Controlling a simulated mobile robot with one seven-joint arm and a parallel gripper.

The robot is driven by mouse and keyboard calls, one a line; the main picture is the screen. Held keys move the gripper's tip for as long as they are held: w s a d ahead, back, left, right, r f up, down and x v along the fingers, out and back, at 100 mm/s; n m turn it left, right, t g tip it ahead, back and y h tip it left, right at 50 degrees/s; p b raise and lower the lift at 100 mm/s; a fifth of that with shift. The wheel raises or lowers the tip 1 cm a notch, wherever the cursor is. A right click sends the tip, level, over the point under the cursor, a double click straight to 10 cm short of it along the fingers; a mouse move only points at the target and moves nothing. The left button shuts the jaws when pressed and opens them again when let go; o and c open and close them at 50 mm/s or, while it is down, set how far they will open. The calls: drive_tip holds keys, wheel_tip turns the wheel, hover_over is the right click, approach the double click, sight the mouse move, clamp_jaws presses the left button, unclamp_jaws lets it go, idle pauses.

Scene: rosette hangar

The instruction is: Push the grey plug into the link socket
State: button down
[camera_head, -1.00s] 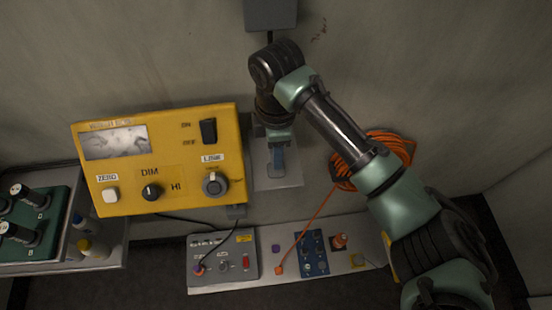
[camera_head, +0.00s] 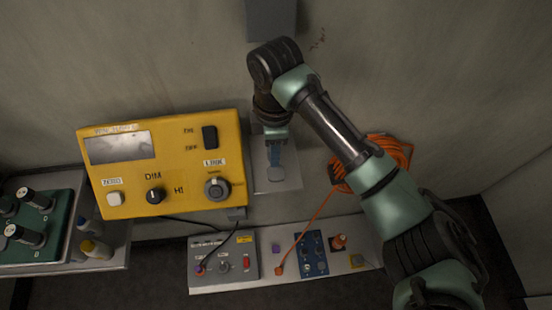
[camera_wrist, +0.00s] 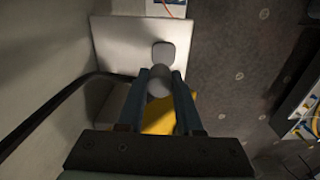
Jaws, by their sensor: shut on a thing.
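The grey plug (camera_wrist: 159,82) is held between the fingers of my gripper in the wrist view. My gripper (camera_wrist: 160,78) is shut on it. In the head view my gripper (camera_head: 275,150) points down over a pale shelf (camera_head: 287,184), right of the yellow panel (camera_head: 130,190); the plug is not clear there. A rounded grey pad (camera_head: 277,174) shows on the shelf below the fingers, and also in the wrist view (camera_wrist: 163,54). The link socket (camera_head: 216,188) is a round grey fitting under a small white label at the panel's lower right. The plug is apart from it.
The panel has a meter window (camera_head: 121,147), a black switch (camera_head: 209,137) and a black knob (camera_head: 155,195). A bench strip (camera_head: 215,287) below carries a grey box (camera_head: 217,268). An orange cable coil (camera_head: 385,158) hangs right, behind my arm. Bottles stand at left.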

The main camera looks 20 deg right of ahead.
drive_tip(key=w, duration=0.1)
drive_tip(key=a+m, duration=0.1)
drive_tip(key=w+m, duration=0.1)
drive_tip(key=shift+w+a+f+t, duration=0.15)
drive_tip(key=shift+w+f+t, duration=0.15)
drive_tip(key=shift+w, duration=0.05)
wheel_tip(320, 180, up, 5)
drive_tip(key=d+m+t+h, duration=0.3)
drive_tip(key=m, duration=1)
drive_tip(key=s+a+n+t, duration=0.25)
drive_tip(key=s+a, duration=0.35)
drive_tip(key=a, duration=0.3)
drive_tip(key=s+a+n+t, duration=0.1)
drive_tip(key=s+a+t, duration=0.2)
drive_tip(key=s+a, duration=0.5)
drive_tip(key=shift+w+a+x, duration=0.1)
drive_tip(key=shift+a+x, duration=0.05)
drive_tip(key=shift+x, duration=1)
drive_tip(key=shift+w+a+x, duration=0.1)
drive_tip(key=shift+a+x, duration=0.05)
drive_tip(key=shift+x, duration=0.95)
drive_tip(key=shift+a+x, duration=0.2)
drive_tip(key=shift+x, duration=0.95)
drive_tip(key=shift+r+p, duration=0.1)
drive_tip(key=shift+p, duration=0.95)
drive_tip(key=shift+w+d+f+p, duration=0.1)
drive_tip(key=shift+w+f+p, duration=0.15)
drive_tip(key=shift+p, duration=0.1)
